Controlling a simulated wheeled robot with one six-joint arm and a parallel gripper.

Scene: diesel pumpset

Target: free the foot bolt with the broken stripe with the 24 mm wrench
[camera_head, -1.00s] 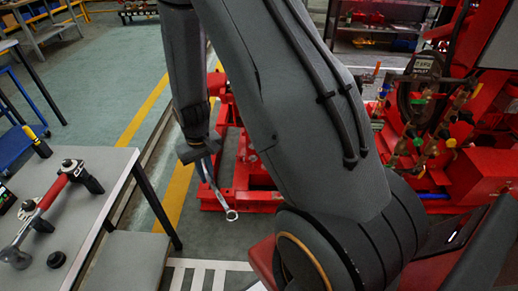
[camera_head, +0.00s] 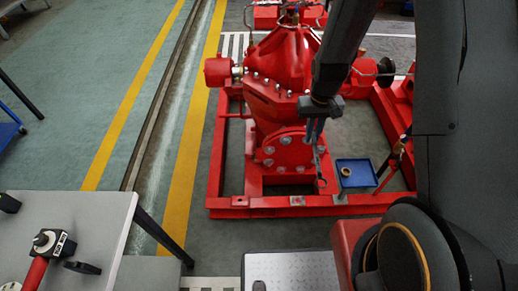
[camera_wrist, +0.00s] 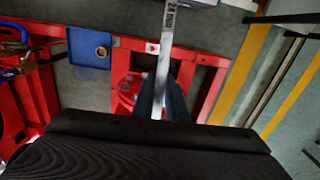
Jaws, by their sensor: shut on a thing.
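My gripper (camera_head: 316,128) hangs over the red pumpset in the head view. It is shut on a steel wrench (camera_head: 322,170), which points down with its ring end low in front of the pump. The red pump (camera_head: 285,95) stands on a red base frame (camera_head: 235,208). I cannot make out which foot bolt bears the broken stripe. The wrench appears apart from the frame, but the gap is hard to judge.
A blue tray (camera_head: 365,181) with a brass-coloured ring (camera_head: 346,171) in it lies right of the wrench. A grey table (camera_head: 80,225) with a red-handled tool (camera_head: 35,272) stands at front left. Floor with yellow lines is free left of the frame.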

